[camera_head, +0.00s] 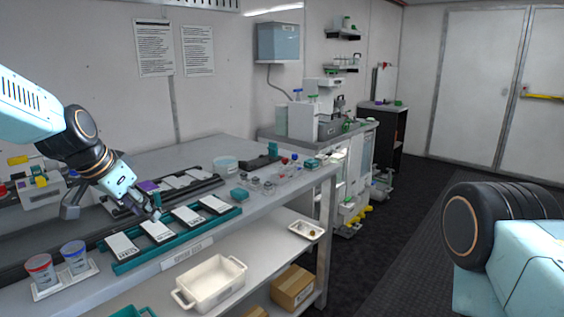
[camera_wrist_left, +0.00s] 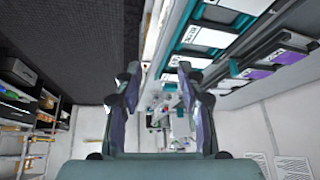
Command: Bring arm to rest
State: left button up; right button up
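My left arm comes in from the left in the head view. Its gripper (camera_head: 145,207) hangs over the teal rack (camera_head: 128,266) on the bench, close to the labelled white plates in it. In the left wrist view the gripper (camera_wrist_left: 160,95) shows its two fingers spread apart with nothing held between them. Whether a fingertip touches a plate cannot be told. Part of my right arm shows at the lower right of the head view, but its gripper is out of view.
The grey bench (camera_head: 270,207) also bears a red-lidded cup (camera_head: 40,272), a blue-lidded cup (camera_head: 75,257) and small vessels. A white bin (camera_head: 212,284) and a cardboard box (camera_head: 292,289) sit on the lower shelf. Dark open floor (camera_head: 390,215) lies to the right.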

pick_arm(q)
jog(key=s+d+f+n+y+b, duration=0.1)
jog(key=s+d+f+n, duration=0.3)
jog(key=f, duration=0.7)
jog(key=s+a+f+n+y, duration=0.15)
jog(key=s+f, duration=0.45)
jog(key=f, duration=0.6)
jog(key=s+d+f+g, duration=0.1)
jog(key=s+f, duration=0.4)
jog(key=s, duration=0.5)
jog(key=s+d+f+g+b, duration=0.1)
jog(key=s+f+g, duration=0.1)
jog(key=s+f, duration=0.4)
jog(key=s+d+f+g+b, duration=0.1)
jog(key=s+f, duration=0.4)
jog(key=s, duration=1.1)
jog(key=shift+s+f+g, duration=0.15)
jog(key=shift+f+g, duration=0.05)
jog(key=shift+g, duration=0.6)
jog(key=shift+d, duration=0.1)
